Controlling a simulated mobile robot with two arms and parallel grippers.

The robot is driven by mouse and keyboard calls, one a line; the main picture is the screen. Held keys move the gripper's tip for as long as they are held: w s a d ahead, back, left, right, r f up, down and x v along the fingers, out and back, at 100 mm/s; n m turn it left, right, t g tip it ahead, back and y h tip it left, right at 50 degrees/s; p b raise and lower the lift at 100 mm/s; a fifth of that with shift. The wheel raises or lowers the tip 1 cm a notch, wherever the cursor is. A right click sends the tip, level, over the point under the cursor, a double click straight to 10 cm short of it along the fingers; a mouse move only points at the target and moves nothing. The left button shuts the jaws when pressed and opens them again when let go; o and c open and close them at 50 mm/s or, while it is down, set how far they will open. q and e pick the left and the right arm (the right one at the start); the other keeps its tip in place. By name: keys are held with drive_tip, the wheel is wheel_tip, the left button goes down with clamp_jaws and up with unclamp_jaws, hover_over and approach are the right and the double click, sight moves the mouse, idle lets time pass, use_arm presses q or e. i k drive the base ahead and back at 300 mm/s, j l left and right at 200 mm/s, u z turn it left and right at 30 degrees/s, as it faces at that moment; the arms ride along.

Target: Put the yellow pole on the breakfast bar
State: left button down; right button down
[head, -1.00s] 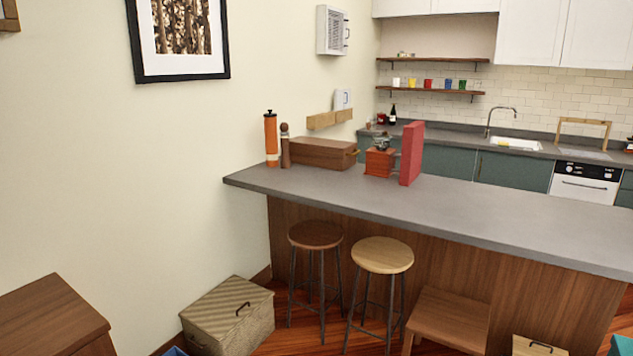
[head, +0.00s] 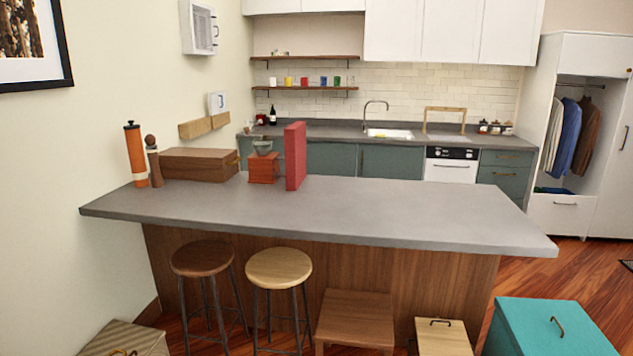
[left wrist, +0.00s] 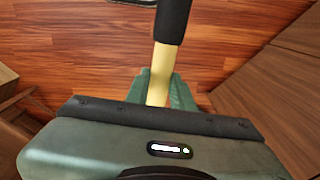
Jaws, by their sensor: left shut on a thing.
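The yellow pole (left wrist: 160,70) shows in the left wrist view, with a black sleeve on its upper part. My left gripper (left wrist: 160,92) is shut on the pole's yellow part, its green fingers on either side. The pole's lower end is hidden behind the gripper body. The breakfast bar (head: 370,208) is the long grey counter across the middle of the head view. Neither the pole nor my grippers show in the head view.
On the bar's left half stand an orange cylinder (head: 136,155), a brown mill (head: 153,162), a wooden box (head: 198,164), a red grinder (head: 263,168) and a red panel (head: 296,156). Its right half is clear. Two stools (head: 203,258) and a teal chest (head: 550,328) stand in front.

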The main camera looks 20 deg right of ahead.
sight(199, 193)
drive_tip(key=i+j+z, duration=0.7)
drive_tip(key=i, duration=0.2)
drive_tip(key=i+j+z, duration=0.35)
drive_tip(key=i+j, duration=0.05)
drive_tip(key=j, duration=0.1)
